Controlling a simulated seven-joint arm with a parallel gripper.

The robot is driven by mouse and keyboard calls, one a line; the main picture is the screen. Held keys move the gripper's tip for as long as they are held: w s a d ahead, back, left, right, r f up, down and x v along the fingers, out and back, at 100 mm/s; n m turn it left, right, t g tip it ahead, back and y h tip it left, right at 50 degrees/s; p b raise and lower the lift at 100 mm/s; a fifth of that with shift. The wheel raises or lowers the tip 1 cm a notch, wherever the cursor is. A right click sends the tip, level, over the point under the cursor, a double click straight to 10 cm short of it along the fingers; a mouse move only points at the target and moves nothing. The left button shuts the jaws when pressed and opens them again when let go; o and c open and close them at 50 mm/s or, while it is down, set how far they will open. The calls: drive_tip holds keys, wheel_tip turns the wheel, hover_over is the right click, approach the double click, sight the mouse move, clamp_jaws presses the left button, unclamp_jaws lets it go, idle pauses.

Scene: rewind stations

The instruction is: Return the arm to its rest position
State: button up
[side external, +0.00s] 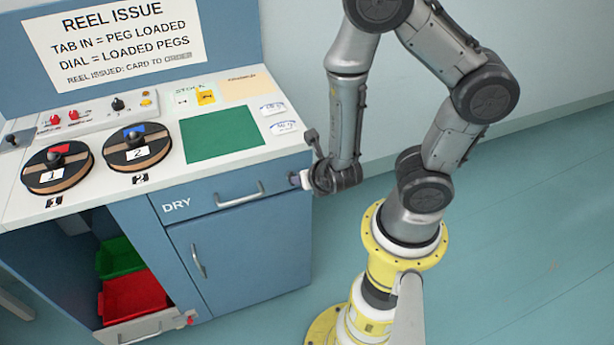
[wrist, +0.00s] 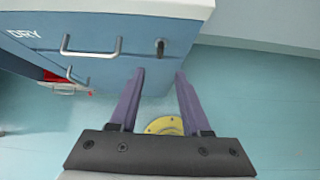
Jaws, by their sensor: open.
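My gripper (wrist: 160,78) shows in the wrist view with its two purple fingers apart and nothing between them. The fingers point toward the blue cabinet's edge, by a small dark fitting (wrist: 160,47) on the drawer front. In the side external view my gripper (side external: 294,180) is at the right end of the drawer front, low beside the cabinet. I cannot tell from these views whether it touches the cabinet. My arm bends up and over from its yellow base.
The blue cabinet (side external: 245,250) has a DRY drawer with a handle (side external: 240,194). On its white top are two reels (side external: 57,167) (side external: 137,146), a green mat (side external: 222,139) and a control panel. Red (side external: 135,298) and green bins sit below. The floor right of my base is clear.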

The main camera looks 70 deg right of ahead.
drive_tip(key=shift+s+a+r, duration=0.15)
drive_tip(key=shift+s+r, duration=0.05)
idle(0.4)
drive_tip(key=d+r+m+h, duration=0.1)
drive_tip(key=d+r+m, duration=0.1)
drive_tip(key=r+m, duration=0.35)
drive_tip(key=d+r+m+g+h, duration=0.1)
drive_tip(key=d+r+m, duration=0.25)
drive_tip(key=r, duration=0.25)
drive_tip(key=d+r+m+h, duration=0.1)
drive_tip(key=r+m, duration=0.4)
drive_tip(key=r, duration=0.1)
drive_tip(key=s+a+r+m+y, duration=0.2)
drive_tip(key=s+a+m+y, duration=0.2)
drive_tip(key=a+m, duration=0.2)
drive_tip(key=s+a+r+m+y, duration=0.3)
drive_tip(key=a+m+y, duration=0.2)
drive_tip(key=a+m, duration=0.1)
drive_tip(key=shift+s+a+m, duration=0.35)
drive_tip(key=shift+a+m, duration=0.05)
drive_tip(key=shift+a, duration=0.15)
